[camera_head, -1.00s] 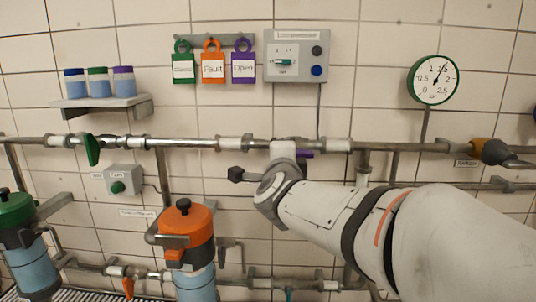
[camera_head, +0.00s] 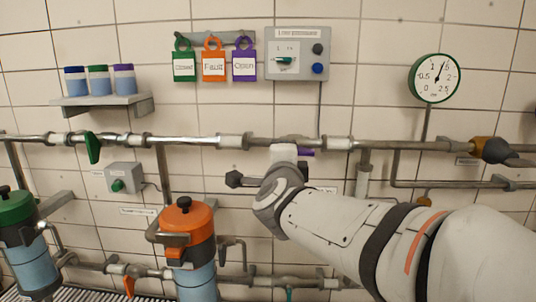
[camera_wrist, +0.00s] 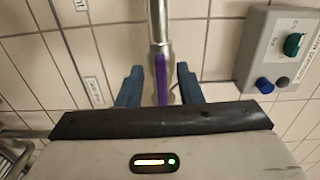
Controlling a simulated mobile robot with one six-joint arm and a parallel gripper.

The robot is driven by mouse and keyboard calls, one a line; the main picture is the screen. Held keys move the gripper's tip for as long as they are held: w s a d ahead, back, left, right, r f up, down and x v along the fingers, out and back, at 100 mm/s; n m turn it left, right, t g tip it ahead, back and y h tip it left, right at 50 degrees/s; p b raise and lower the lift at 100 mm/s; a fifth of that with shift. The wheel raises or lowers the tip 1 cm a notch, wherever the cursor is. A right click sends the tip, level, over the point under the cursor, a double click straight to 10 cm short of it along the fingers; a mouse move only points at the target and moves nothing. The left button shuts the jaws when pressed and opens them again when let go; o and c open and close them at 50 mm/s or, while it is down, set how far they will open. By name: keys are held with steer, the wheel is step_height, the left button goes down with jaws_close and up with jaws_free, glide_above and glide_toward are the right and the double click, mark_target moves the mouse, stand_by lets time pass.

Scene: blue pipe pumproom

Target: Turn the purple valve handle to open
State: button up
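The purple valve handle (camera_wrist: 161,78) shows in the wrist view as a narrow strip below the end of a metal pipe. My gripper (camera_wrist: 159,84) has its two dark blue fingers apart, one on each side of the handle, with a gap on both sides. In the head view, only a small purple part of the handle (camera_head: 306,152) shows beside my wrist, just under the horizontal pipe (camera_head: 200,141). My wrist hides the rest of the handle and my fingers there.
A grey switch box (camera_head: 297,53) is on the wall above the pipe and shows at right in the wrist view (camera_wrist: 278,50). Closed, Fault and purple Open (camera_head: 244,65) tags hang beside it. A green handle (camera_head: 92,147) and an orange-topped canister (camera_head: 184,225) are left.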

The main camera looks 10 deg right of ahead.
steer(key=s, duration=0.2)
steer(key=s+a, duration=0.1)
steer(key=s, duration=0.2)
